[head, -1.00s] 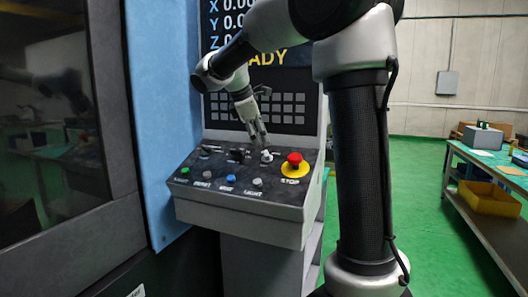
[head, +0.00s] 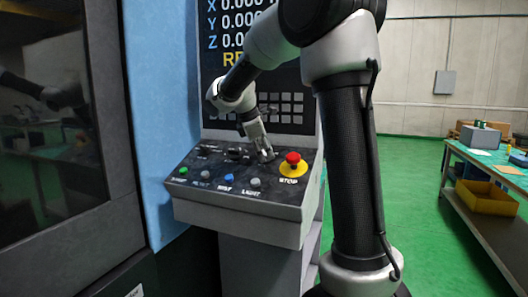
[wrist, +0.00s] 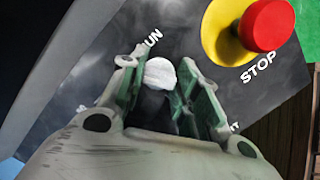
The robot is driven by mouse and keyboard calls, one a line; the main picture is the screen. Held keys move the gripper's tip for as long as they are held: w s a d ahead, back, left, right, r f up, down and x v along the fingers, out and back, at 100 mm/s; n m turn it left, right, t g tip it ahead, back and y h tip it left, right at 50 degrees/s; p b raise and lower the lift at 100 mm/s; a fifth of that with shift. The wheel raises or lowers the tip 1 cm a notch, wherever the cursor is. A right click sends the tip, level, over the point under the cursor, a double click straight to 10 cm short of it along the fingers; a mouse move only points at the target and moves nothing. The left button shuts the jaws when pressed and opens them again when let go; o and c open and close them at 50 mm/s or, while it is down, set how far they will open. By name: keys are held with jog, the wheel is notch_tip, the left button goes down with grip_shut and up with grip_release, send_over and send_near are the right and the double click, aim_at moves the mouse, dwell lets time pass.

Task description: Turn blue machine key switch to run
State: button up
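The blue machine's control panel (head: 240,185) faces me below its display. A pale grey-white key head (wrist: 160,73) stands on the panel near the end of a label reading "UN", its first letter hidden. My gripper (head: 266,155) is down at the panel's upper right, just left of the red stop button. In the wrist view its two fingers (wrist: 160,85) stand on either side of the key head, with narrow gaps, so it looks open around it. The lower part of the switch is in shadow and partly hidden by my gripper.
The red stop button (head: 293,158) on its yellow base is close to the right of my gripper. Green, grey and blue buttons (head: 229,178) line the front row. Two dark knobs (head: 235,154) sit to the left. A workbench with a yellow bin (head: 487,197) stands far right.

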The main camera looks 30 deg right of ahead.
jog(key=shift+m, duration=0.3)
jog(key=shift+c, duration=0.2)
jog(key=m, duration=0.5)
jog(key=shift+m+g+y, duration=0.3)
jog(key=shift+g+y, duration=0.1)
jog(key=m, duration=0.5)
jog(key=shift+m+y, duration=0.3)
jog(key=shift+y, duration=0.1)
jog(key=o, duration=1)
jog(key=v, duration=1.2)
jog(key=shift+w, duration=0.2)
